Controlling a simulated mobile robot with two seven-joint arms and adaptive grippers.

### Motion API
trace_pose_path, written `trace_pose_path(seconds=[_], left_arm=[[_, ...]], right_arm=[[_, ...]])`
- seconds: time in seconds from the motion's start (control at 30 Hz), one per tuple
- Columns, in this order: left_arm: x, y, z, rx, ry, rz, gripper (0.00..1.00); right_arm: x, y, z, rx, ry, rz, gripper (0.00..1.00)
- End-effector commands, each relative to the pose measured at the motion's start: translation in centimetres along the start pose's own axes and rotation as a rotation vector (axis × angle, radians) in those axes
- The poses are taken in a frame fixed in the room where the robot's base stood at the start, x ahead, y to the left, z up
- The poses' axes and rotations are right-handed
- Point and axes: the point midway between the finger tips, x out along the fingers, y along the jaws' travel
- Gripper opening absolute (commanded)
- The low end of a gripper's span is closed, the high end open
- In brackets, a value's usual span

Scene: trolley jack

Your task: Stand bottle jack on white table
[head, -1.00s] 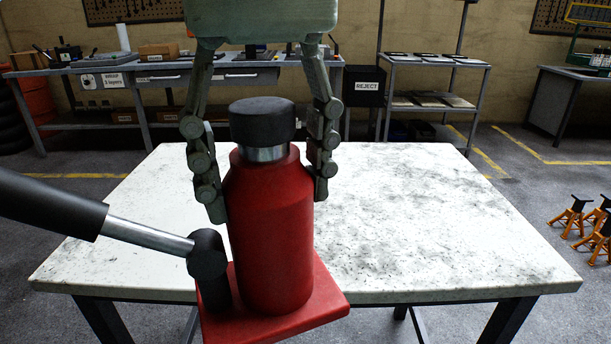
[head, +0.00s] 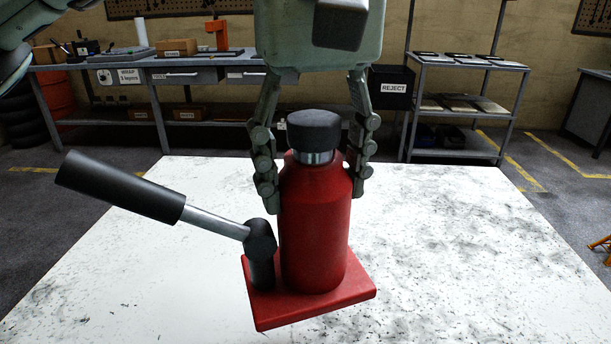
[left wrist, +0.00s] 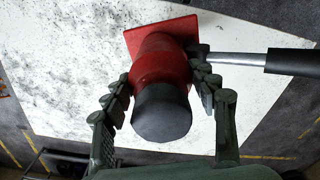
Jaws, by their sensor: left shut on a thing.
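The red bottle jack (head: 315,235) is upright, with a black cap, a square red base plate (head: 318,309) and a black pump handle (head: 120,187) pointing up and left. My left gripper (head: 314,190) comes down from above and is shut on the upper body, one finger on each side. The left wrist view shows the jack (left wrist: 160,65) between the fingers (left wrist: 160,112). The jack appears over the white table (head: 440,240); whether its base touches the top I cannot tell. My right gripper is not in view.
The white table top is otherwise clear on both sides of the jack. Behind it stand a grey workbench (head: 200,76), a black REJECT bin (head: 392,87) and a grey shelf rack (head: 462,100). An orange stand (head: 604,245) shows at the right edge.

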Motion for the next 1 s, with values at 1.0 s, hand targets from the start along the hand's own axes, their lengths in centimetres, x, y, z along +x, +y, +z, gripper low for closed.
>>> trace_pose_path(seconds=[1.0], left_arm=[[8.1,5.0,-5.7,0.001,0.002,0.003,0.00]], right_arm=[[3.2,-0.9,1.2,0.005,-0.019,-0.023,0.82]])
